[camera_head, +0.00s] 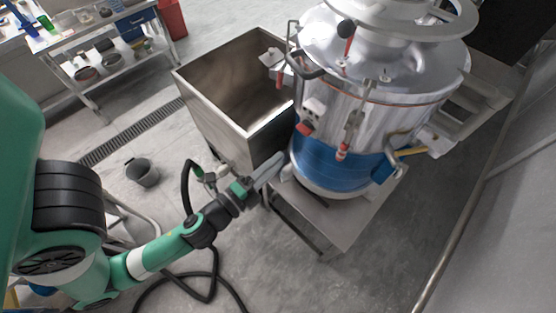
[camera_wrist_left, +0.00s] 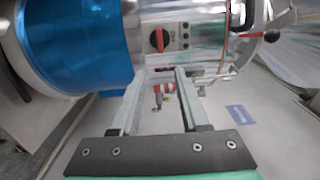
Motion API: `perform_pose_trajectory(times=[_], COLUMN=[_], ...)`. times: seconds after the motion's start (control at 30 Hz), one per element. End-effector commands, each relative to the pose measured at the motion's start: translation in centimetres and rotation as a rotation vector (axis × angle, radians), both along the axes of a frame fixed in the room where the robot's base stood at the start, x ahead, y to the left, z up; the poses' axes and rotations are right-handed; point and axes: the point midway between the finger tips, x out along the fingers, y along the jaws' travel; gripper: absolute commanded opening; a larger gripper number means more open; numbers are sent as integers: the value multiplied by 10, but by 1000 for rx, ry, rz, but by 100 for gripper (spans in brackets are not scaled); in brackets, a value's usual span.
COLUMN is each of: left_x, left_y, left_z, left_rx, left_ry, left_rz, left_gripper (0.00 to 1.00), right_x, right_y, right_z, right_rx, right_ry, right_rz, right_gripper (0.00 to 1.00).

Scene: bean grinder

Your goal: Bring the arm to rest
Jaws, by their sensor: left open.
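My left arm comes in from the left in the head view. Its gripper (camera_head: 272,169) is beside the lower side of the grinder (camera_head: 345,165), a large silver machine with a blue band. In the left wrist view the two fingers of my left gripper (camera_wrist_left: 158,98) stand apart with nothing held between them. The grinder's blue band (camera_wrist_left: 75,45) and a panel with a red knob (camera_wrist_left: 160,39) show beyond the fingers. Whether the fingers touch the machine cannot be told. My right gripper is not in view.
An open steel bin (camera_head: 240,85) stands left of the grinder. The grinder rests on a metal stand (camera_head: 325,215). A small grey bucket (camera_head: 142,172) and a black hose (camera_head: 210,285) are on the floor. A shelved table (camera_head: 110,50) stands at the back left.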

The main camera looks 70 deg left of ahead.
Motion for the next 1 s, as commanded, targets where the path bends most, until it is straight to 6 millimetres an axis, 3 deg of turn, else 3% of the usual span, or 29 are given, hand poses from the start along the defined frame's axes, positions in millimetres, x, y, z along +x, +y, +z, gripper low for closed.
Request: perform_pose_trajectory(times=[0.73, 0.87, 0.97, 1.0], left_x=[1, 31, 67, 80], left_y=[-4, -8, -15, -19], left_z=[4, 42, 107, 139], left_rx=[2, 18, 20, -1], left_ry=[-11, -129, -317, -407], left_rz=[-10, -33, -67, -88], left_gripper=[45, 45, 45, 45], right_x=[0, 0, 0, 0], right_y=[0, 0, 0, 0], right_z=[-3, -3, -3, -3], right_rx=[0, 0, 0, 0], right_ry=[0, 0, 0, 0], right_rz=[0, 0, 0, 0], right_gripper=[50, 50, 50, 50])
